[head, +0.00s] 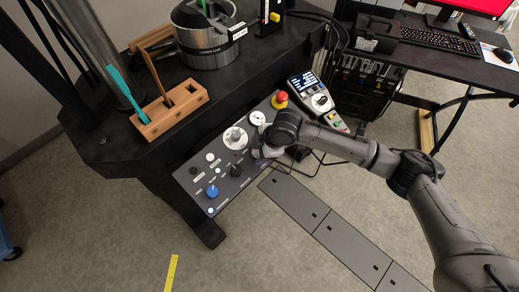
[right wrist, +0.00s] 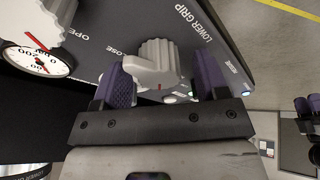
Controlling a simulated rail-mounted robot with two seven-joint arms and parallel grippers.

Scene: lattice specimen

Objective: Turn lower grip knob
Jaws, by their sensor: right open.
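The lower grip knob (right wrist: 155,62) is a ridged, pale grey knob beside the printed words LOWER GRIP on the dark control panel. In the right wrist view my right gripper (right wrist: 162,78) is open, with one purple finger pad on each side of the knob. I cannot tell whether either pad touches it. In the head view my right gripper (head: 265,150) is low over the right part of the panel (head: 200,180) and hides this knob.
A round dial gauge (head: 257,118) and another pale knob (head: 235,138) are close to the gripper. A red emergency button (head: 280,99) and a handheld controller (head: 312,97) are behind it. A blue knob (head: 212,191) sits at the panel's near end. Floor in front is clear.

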